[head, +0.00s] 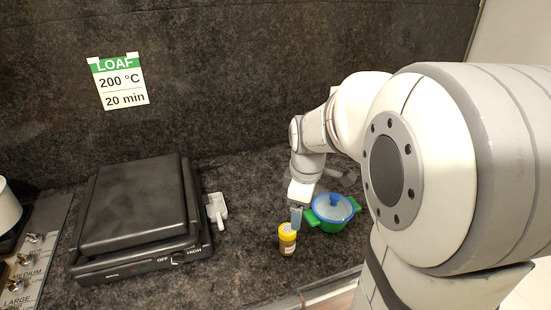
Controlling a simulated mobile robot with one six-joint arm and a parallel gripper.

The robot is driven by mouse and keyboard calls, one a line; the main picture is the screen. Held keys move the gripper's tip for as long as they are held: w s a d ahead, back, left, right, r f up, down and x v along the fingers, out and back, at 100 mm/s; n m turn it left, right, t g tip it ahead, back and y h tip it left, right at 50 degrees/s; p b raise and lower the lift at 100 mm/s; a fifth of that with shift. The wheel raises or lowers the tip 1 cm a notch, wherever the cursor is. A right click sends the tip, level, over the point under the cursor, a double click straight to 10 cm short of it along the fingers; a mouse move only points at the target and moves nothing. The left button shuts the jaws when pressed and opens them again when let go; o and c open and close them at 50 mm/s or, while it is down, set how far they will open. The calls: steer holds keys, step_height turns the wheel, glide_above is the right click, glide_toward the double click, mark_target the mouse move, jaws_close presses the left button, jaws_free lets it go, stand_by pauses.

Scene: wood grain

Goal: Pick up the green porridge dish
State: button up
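The green dish (324,225) stands upright on the dark counter, with green handles and a blue, see-through-looking lid (335,206) with a blue knob. My gripper (296,216) points down just left of the dish, close to its left handle. Whether it touches the dish cannot be told. Its fingers look small and overlap in this view, so I cannot tell whether they are open or shut.
A yellow jar (287,240) with a white label stands close in front of my gripper. A black contact grill (135,215) fills the left of the counter. A small white object (217,208) lies beside it. A wall sign (119,82) hangs behind.

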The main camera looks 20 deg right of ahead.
mark_target(314, 213)
steer(key=w+d+f+n, duration=0.3)
steer(key=f+n, duration=0.1)
steer(key=w+d+f+n+g, duration=0.1)
steer(key=w+d+f+n, duration=0.3)
steer(key=shift+d, duration=0.1)
steer(key=f+p, duration=0.1)
steer(key=f, duration=0.2)
steer(key=f+p, duration=0.1)
steer(key=f, duration=0.3)
steer(key=shift+d+f, duration=0.2)
steer(key=shift+f, duration=0.1)
steer(key=shift+c, duration=0.2)
steer(key=shift+w, duration=0.1)
steer(key=c, duration=1.3)
